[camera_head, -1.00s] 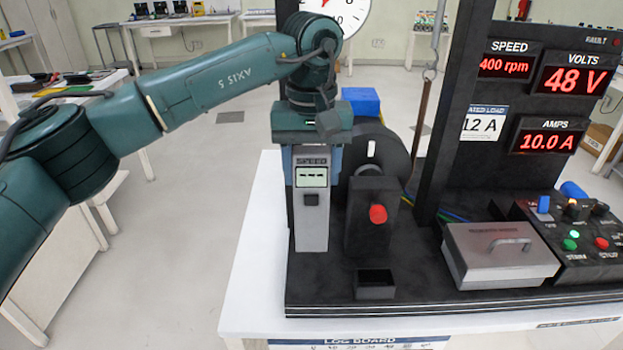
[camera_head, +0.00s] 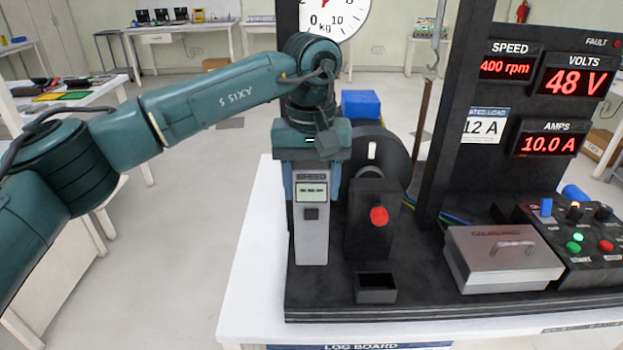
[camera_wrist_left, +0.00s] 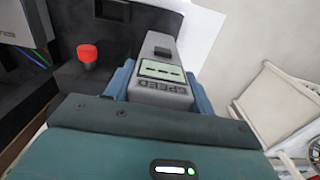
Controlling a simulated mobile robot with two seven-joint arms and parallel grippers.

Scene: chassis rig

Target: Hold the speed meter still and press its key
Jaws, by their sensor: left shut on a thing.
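The speed meter (camera_head: 312,235) is a grey upright box with a greenish display showing dashes and a dark square key (camera_head: 311,213) below it. My left gripper (camera_head: 311,178) points down and is shut on the meter's upper part, with a blue finger on each side. In the left wrist view the meter (camera_wrist_left: 161,72) sits between the blue fingers, and its key (camera_wrist_left: 162,51) is uncovered. I cannot tell whether the meter's foot touches the black base. My right gripper is not in view.
Right of the meter, a black block carries a red knob (camera_head: 379,216), with a dark wheel (camera_head: 383,153) behind. A small black open box (camera_head: 375,288) stands in front. A metal lidded box (camera_head: 503,258) and a control panel (camera_head: 580,245) are at right. Displays read 400 rpm, 48 V and 10.0 A.

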